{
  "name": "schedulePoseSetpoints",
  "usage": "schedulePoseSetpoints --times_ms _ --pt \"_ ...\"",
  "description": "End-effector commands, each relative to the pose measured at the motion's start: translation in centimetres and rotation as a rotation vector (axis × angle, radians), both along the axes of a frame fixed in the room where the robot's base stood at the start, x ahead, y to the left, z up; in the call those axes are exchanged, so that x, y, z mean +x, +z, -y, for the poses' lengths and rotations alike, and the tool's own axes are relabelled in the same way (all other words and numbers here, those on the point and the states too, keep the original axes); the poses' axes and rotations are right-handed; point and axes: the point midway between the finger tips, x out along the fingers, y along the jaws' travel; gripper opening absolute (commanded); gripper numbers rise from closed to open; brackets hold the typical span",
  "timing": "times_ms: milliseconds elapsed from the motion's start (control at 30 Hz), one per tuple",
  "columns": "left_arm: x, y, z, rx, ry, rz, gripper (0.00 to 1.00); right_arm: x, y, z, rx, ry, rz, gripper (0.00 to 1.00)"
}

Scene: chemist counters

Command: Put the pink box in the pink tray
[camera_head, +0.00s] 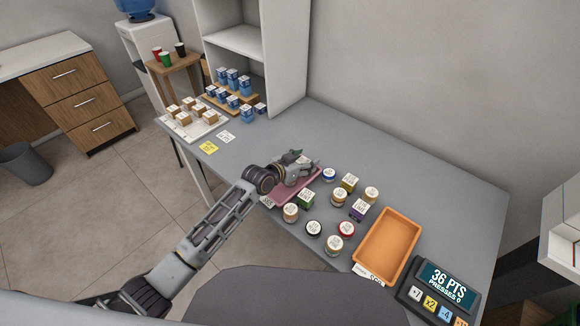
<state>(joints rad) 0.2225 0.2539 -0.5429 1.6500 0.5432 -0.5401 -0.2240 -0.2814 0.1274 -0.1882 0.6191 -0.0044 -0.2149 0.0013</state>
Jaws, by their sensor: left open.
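The pink tray (291,195) lies on the grey counter, partly covered by my left arm. My left gripper (303,164) is open, low over the tray's far part. A small white-topped item (304,160) shows by the fingers; I cannot tell whether it is the pink box or whether it touches the tray. No pink box is clearly visible elsewhere. My right gripper is not in view.
Several small boxes and jars, among them a green box (306,199) and a purple box (358,210), stand right of the tray. An orange bin (388,245) and a points display (447,283) are further right. Shelves with blue boxes (232,78) stand at the back left.

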Motion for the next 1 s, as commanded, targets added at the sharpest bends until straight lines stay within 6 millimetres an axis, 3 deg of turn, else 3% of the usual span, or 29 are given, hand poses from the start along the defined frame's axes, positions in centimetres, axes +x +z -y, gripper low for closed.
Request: schedulePoseSetpoints --times_ms 1000 --pt "-7.1 3.6 -5.7 0.002 0.000 -0.001 0.58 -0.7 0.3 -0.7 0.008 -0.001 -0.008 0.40"
